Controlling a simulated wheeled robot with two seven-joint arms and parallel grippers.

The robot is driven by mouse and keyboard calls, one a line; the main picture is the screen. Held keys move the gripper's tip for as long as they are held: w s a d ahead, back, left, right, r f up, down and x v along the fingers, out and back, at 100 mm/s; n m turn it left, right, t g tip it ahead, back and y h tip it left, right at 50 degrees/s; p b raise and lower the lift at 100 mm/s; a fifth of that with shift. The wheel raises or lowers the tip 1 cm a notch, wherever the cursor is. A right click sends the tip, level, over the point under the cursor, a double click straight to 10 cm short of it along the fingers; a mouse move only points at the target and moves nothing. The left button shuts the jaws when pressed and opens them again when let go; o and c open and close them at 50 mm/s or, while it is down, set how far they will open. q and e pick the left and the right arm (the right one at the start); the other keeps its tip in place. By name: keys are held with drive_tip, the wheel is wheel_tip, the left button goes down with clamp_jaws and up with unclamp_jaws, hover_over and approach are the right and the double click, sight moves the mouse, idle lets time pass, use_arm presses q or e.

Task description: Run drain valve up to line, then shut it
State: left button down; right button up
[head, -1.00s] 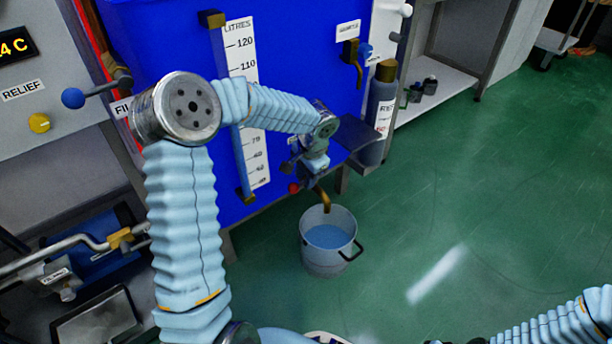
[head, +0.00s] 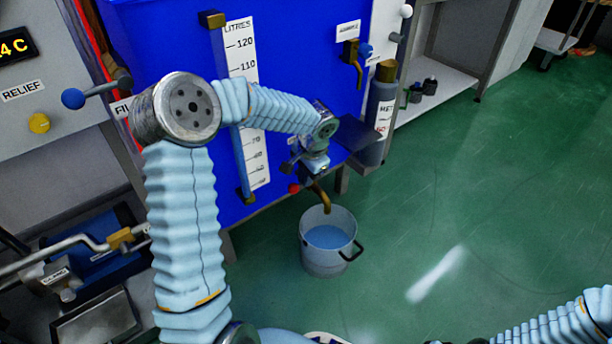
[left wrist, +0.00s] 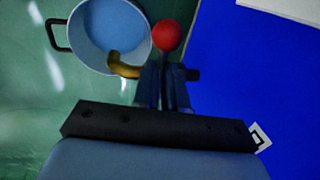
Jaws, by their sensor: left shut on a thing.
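The drain valve's brass spout (head: 321,197) points down over a grey bucket (head: 325,262) with light-blue water (head: 328,236) in it. Its red-knobbed lever (head: 293,188) also shows in the left wrist view (left wrist: 166,36), the knob just beyond my fingertips. My left gripper (left wrist: 168,78) is shut on the lever, below the blue tank; in the head view the gripper (head: 304,172) is partly hidden by its own wrist. No stream from the spout can be made out, and I see no fill line on the bucket. My right gripper is out of view.
The blue tank (head: 300,75) carries a litres scale (head: 241,62), partly covered by my left arm. A second brass tap (head: 354,62) is higher on the tank. A grey cylinder (head: 381,105) stands to its right. Green floor (head: 480,190) is clear right of the bucket.

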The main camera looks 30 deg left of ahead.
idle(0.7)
use_arm(q)
drive_tip(key=shift+w+d+r+m+g+y+p, duration=0.15)
drive_tip(key=shift+w+r+g+y+p, duration=0.2)
drive_tip(key=shift+g+p, duration=0.9)
drive_tip(key=shift+w+d+r+m+g+y+p, duration=0.2)
drive_tip(key=shift+g+y+p, duration=0.3)
drive_tip(key=shift+p, duration=1.45)
drive_tip(key=shift+w+d+r+m+g+y+p, duration=0.1)
drive_tip(key=shift+w+r+g+y+p, duration=0.2)
drive_tip(key=shift+g+p, duration=1)
drive_tip(key=shift+f+t, duration=0.1)
drive_tip(key=shift+t, duration=0.25)
drive_tip(key=c, duration=1.2)
unclamp_jaws()
drive_tip(key=shift+w+p, duration=0.1)
drive_tip(key=shift+p, duration=0.2)
drive_tip(key=p+v, duration=0.1)
drive_tip(key=v, duration=1.2)
drive_tip(key=shift+d+r, duration=0.2)
drive_tip(key=shift+r, duration=0.1)
